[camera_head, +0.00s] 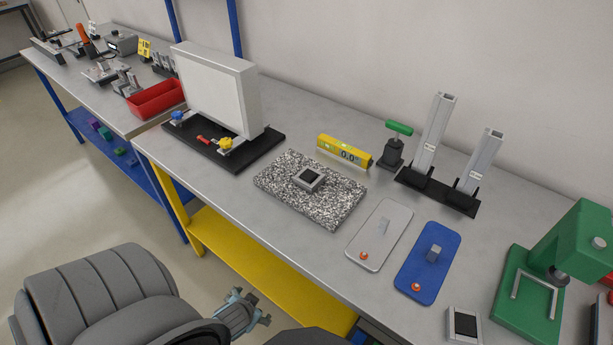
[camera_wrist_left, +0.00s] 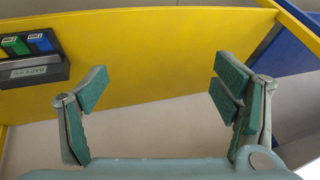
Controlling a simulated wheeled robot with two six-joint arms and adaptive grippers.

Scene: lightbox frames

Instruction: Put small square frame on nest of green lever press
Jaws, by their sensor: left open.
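A small square grey frame with a dark centre (camera_head: 309,178) lies on the speckled granite plate (camera_head: 340,212). A second grey square frame with a dark centre (camera_head: 463,325) lies at the table's front edge, cut by the picture's bottom. The green lever press (camera_head: 570,240) stands at the far right, with light metal rails of its nest (camera_head: 533,290) on its base; no frame shows in it. My left gripper (camera_head: 256,310) is in front of the table, apart from both frames. In the left wrist view my left gripper (camera_wrist_left: 160,100) is open and empty. My right gripper is not visible.
A silver plate (camera_head: 372,245) and a blue plate (camera_head: 428,262) lie between granite and press. A yellow level (camera_head: 344,151), a green-handled clamp (camera_head: 394,148) and upright metal profiles (camera_head: 432,135) stand behind. A white lightbox (camera_head: 215,90) is left. A yellow shelf (camera_head: 255,262) runs below the tabletop.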

